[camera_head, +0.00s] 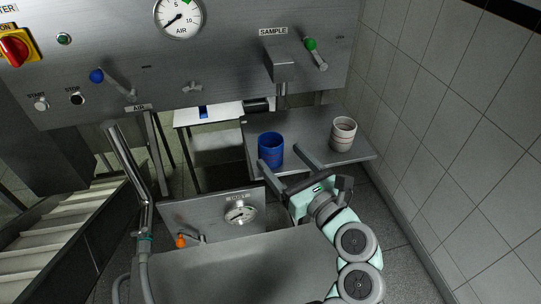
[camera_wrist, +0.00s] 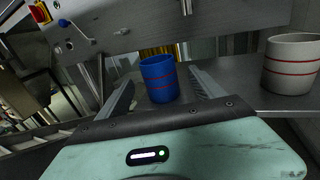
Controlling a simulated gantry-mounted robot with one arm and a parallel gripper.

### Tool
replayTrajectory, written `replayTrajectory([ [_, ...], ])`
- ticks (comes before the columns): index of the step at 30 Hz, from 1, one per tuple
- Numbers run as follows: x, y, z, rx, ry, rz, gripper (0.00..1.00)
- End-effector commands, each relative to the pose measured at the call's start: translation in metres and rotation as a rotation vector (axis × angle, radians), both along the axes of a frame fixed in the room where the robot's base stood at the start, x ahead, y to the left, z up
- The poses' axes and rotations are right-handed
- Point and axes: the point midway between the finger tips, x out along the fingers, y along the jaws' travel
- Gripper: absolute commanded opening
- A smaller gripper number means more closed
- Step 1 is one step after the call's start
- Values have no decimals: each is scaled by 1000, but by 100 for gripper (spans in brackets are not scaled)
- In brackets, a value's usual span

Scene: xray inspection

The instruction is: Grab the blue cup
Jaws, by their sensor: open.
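The blue cup (camera_head: 271,150) stands upright on a grey metal shelf (camera_head: 350,153) in the head view. In the wrist view the blue cup (camera_wrist: 159,79) has red bands and shows between the two fingers, beyond the gripper's body. My gripper (camera_head: 282,162) is open, with one finger at the cup's left front and the other to its right. In the wrist view the gripper (camera_wrist: 160,92) has clear gaps on both sides of the cup. I cannot tell how far the fingertips reach along the cup.
A white cup (camera_head: 343,134) with red bands stands to the right on the same shelf, and in the wrist view (camera_wrist: 290,64). A grey control panel (camera_head: 215,50) with a gauge and levers hangs above. A tiled wall (camera_head: 450,130) closes the right side.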

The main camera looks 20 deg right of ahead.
Motion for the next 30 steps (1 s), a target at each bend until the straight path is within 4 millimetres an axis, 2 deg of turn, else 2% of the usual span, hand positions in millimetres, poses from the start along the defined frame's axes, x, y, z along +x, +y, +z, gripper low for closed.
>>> replayTrajectory([
  [8,17,4,0,-3,2,1,77],
  [16,53,11,1,-3,1,2,77],
  [23,55,10,-1,-1,0,-1,77],
  [30,55,10,-1,-1,0,-1,58],
])
